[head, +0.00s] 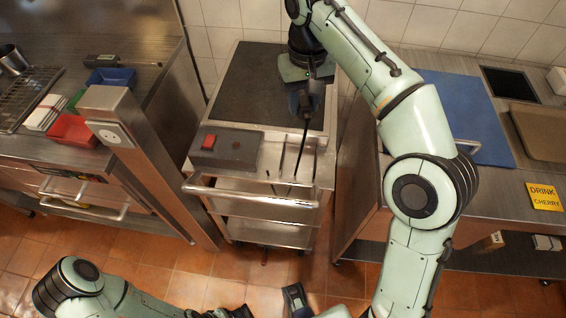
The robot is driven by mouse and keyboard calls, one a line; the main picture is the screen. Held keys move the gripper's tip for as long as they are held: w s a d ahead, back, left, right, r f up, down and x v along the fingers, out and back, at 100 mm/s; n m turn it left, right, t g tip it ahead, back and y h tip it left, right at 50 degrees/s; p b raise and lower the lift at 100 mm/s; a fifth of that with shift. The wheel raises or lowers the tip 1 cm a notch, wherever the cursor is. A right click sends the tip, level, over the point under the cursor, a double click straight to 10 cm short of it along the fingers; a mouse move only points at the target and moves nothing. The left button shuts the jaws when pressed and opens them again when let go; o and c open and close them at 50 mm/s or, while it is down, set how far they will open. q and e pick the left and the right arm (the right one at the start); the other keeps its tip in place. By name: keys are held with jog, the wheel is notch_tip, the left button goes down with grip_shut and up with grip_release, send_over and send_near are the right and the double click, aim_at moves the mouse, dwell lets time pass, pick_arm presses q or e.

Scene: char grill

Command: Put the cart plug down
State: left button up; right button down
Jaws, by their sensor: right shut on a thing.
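My right gripper (308,104) reaches in over the back right of the steel cart and points down above its dark top plate (262,80). It is shut on the cart plug, which is mostly hidden between the fingers.
The left counter holds a red tray (72,130), a blue tray (110,77) and a rack. The right counter holds a blue board (455,112) and a yellow sign (543,196). The cart's dark plate is mostly clear.

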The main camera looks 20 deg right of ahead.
jog(key=b, duration=0.5)
send_over(299, 163)
notch_tip(299, 163, down, 15)
jog(key=shift+r, duration=0.1)
pick_arm(q)
jog(key=shift+t, duration=0.5)
jog(key=shift+w+f+b, duration=0.25)
jog(key=shift+f, duration=0.7)
jog(key=shift+w+f+b, duration=0.3)
jog(key=shift+f, duration=0.6)
jog(key=shift+w+f+b, duration=0.25)
jog(key=shift+f, duration=0.7)
pick_arm(e)
jog(key=shift+f, duration=2.45)
jog(key=shift+f, duration=0.15)
jog(key=c, duration=1)
grip_release()
pick_arm(q)
jog(key=shift+s+r+g+p, duration=0.15)
jog(key=shift+s+r+p, duration=0.2)
jog(key=shift+r+p, duration=0.5)
jog(key=shift+s+r+g+p, duration=0.15)
jog(key=shift+s+r+p, duration=0.2)
jog(key=shift+r+p, duration=0.5)
pick_arm(e)
jog(key=shift+a+r, duration=0.1)
jog(key=shift+r, duration=6.1)
